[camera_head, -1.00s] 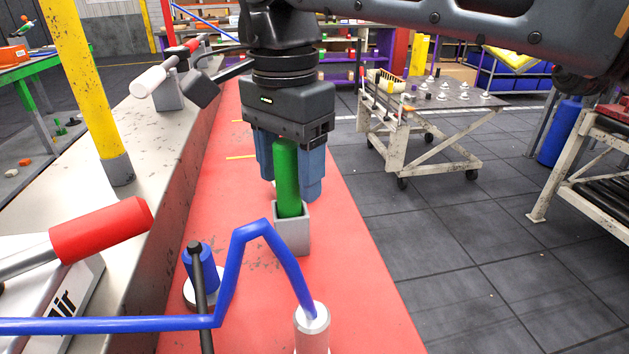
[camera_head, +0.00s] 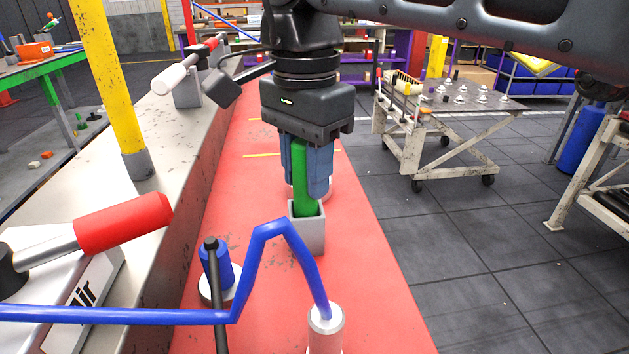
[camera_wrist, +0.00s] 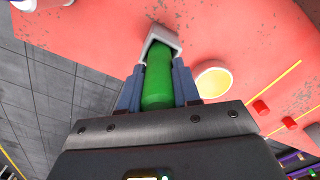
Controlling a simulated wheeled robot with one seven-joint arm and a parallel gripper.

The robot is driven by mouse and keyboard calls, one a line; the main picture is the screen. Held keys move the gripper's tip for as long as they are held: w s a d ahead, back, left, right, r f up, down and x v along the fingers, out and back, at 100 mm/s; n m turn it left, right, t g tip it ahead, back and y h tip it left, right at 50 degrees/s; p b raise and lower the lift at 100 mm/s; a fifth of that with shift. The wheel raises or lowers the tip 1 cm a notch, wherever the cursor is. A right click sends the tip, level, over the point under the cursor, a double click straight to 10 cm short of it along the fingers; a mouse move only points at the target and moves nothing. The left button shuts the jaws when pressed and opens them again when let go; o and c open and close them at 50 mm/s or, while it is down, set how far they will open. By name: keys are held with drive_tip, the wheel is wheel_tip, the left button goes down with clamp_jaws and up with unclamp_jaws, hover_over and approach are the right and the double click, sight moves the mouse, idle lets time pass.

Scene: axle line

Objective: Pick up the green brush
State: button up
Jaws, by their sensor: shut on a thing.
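The green brush (camera_head: 305,186) shows as an upright green handle with its lower end inside a small grey square holder (camera_head: 308,238) on the red bench. My gripper (camera_head: 306,178) points down over it, with its blue fingers closed on both sides of the handle. In the wrist view the green brush (camera_wrist: 158,80) lies between the two fingers (camera_wrist: 158,90), and its far end sits in the grey holder (camera_wrist: 163,38). The part of the brush inside the holder is hidden.
A bent blue tube (camera_head: 262,236) rises in front of the holder, ending at a pale cylinder (camera_head: 325,330). A blue-capped piece with a black rod (camera_head: 216,268) stands to the left. A red-handled lever (camera_head: 122,222) is at the far left. A cart (camera_head: 440,125) stands beyond the bench.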

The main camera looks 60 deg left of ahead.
wheel_tip(320, 180, up, 10)
drive_tip(key=shift+r, duration=0.1)
idle(0.4)
idle(0.4)
